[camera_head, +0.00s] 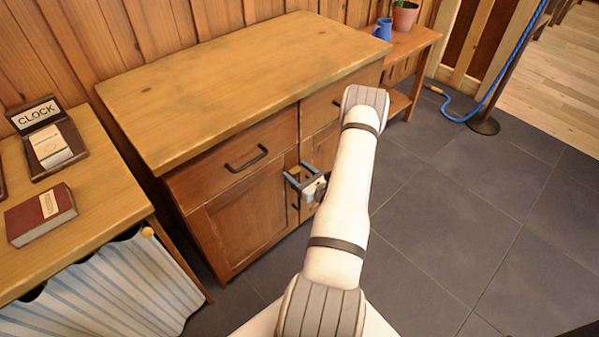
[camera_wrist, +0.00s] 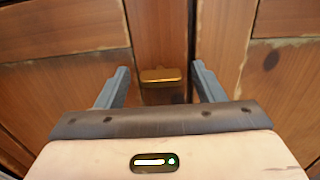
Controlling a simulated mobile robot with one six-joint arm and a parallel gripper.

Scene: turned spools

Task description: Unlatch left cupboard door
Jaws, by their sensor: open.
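The wooden cupboard has a left door (camera_head: 240,222) below a drawer. The door also fills the left of the wrist view (camera_wrist: 65,95). A small brass latch (camera_wrist: 161,76) sits on the upright strip between the two doors. My gripper (camera_head: 298,176) is at the cupboard front, near the upper right corner of the left door. In the wrist view its two grey fingers are open, one on each side of the latch, with gaps to both. The lower part of the strip is hidden behind my gripper body. I cannot tell whether the fingertips touch the wood.
The left drawer has a black handle (camera_head: 246,158) just left of my gripper. A desk (camera_head: 95,150) with a red book (camera_head: 40,214) and a clock box stands at the left. A side table (camera_head: 412,42) with a blue jug is at the back right.

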